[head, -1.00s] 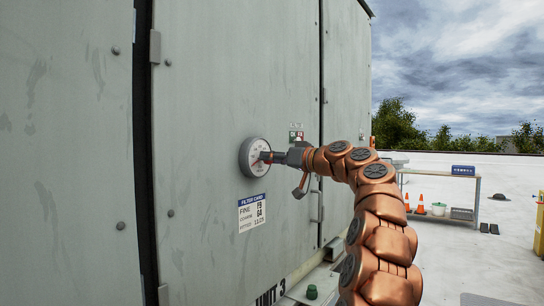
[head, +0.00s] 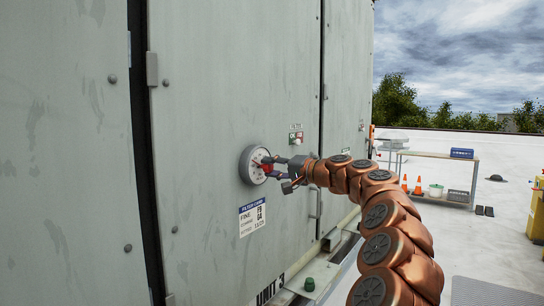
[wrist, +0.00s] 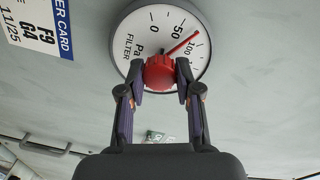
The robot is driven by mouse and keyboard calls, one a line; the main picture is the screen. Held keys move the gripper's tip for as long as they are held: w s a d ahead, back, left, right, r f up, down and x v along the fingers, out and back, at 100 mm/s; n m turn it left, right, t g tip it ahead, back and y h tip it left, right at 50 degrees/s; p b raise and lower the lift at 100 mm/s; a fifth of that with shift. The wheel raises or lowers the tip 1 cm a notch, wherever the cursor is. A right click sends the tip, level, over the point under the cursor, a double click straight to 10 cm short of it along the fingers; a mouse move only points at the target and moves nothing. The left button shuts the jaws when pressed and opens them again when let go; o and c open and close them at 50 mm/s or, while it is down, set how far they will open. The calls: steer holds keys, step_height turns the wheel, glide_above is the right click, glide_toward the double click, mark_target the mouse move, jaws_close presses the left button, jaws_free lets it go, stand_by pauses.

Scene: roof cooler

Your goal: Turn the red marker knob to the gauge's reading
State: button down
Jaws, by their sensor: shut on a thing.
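I cannot make out a separate dark needle. My gripper (head: 269,167) is at the gauge's face, its two fingers on either side of the red knob. In the wrist view my gripper (wrist: 160,80) is shut on the knob.
A filter card (head: 252,215) is on the door below the gauge. A small red and green switch plate (head: 296,138) is up and right of it. A green cap (head: 309,284) is on the ledge below. A table (head: 438,157) and orange cones (head: 418,186) stand far right on the open roof.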

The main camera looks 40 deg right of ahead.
steer(key=m+p, duration=0.6)
steer(key=p, duration=0.1)
steer(key=shift+r, duration=0.2)
steer(key=m+p, duration=0.3)
steer(key=shift+f+y, duration=0.3)
steer(key=shift+m+p, duration=0.3)
steer(key=c, duration=0.8)
jaws_free()
steer(key=v, duration=1.2)
steer(key=shift+d+r, duration=0.1)
steer(key=shift+r, duration=0.05)
